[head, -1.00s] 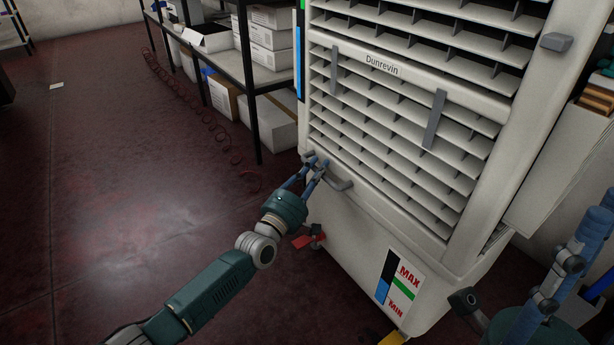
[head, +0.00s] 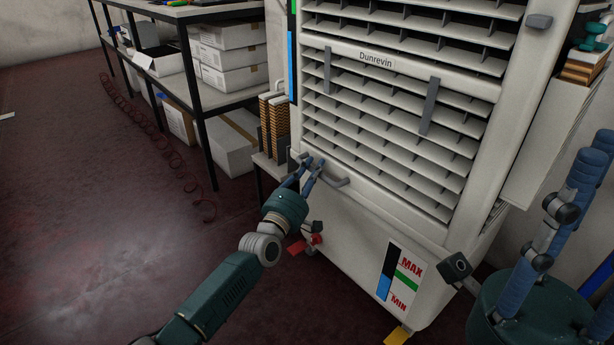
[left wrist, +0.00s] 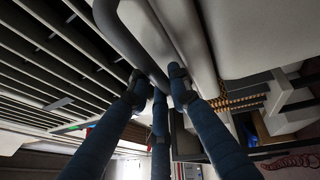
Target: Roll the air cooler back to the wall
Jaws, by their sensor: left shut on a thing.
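The air cooler (head: 345,225) is a tall off-white cabinet with louvres, a "Dunrevin" label and a MAX/MIN level strip, standing upright before me in the head view. My left gripper (head: 309,170) is shut on the grey bar handle (head: 340,183) at the cooler's lower front left. In the left wrist view, my blue fingers (left wrist: 158,85) close around the dark handle bar (left wrist: 125,40). A red pedal (head: 306,243) and a yellow pedal (head: 397,335) show low on the cooler. My right gripper (head: 510,238) is at the lower right, fingers spread, apparently empty.
A shelf unit (head: 208,100) with white boxes stands left of the cooler, with slatted stacks (head: 273,122) close beside it. A coiled red hose (head: 165,140) lies on the floor. A pale wall (head: 50,35) shows behind. The dark red floor (head: 90,240) at left is open.

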